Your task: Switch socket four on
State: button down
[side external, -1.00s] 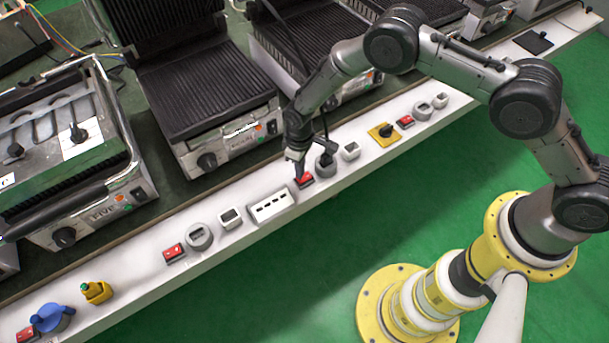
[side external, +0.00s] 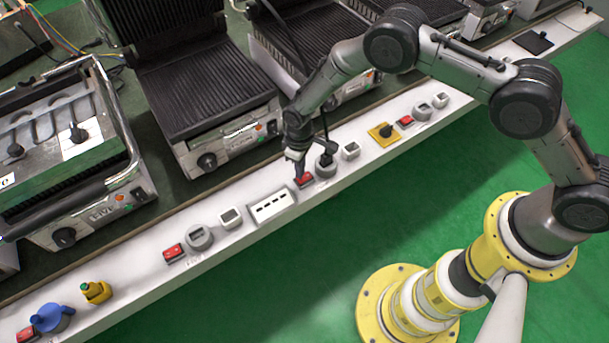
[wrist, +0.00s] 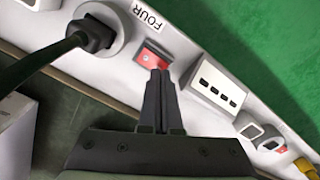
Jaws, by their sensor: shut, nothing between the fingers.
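The red rocker switch (wrist: 148,56) sits in a grey frame on the white panel, next to the label "FOUR" (wrist: 147,16) in the wrist view. It also shows in the side external view (side external: 304,181). Beside it is a round socket (wrist: 116,34) with a black plug and cable in it. My gripper (wrist: 161,72) is shut and empty, its fingertips at the red switch and covering part of it. In the side external view my gripper (side external: 300,172) points down onto the switch. I cannot tell whether it touches or which way the rocker is tilted.
A white slotted block (side external: 271,207) lies to the left of the switch on the panel (side external: 140,262). Another red switch (side external: 173,252) and a yellow rotary switch (side external: 383,134) sit along the panel. Contact grills (side external: 190,90) stand behind it.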

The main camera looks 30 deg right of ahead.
jog(key=shift+f, duration=1)
dwell(0.8)
jog(key=shift+r, duration=3.55)
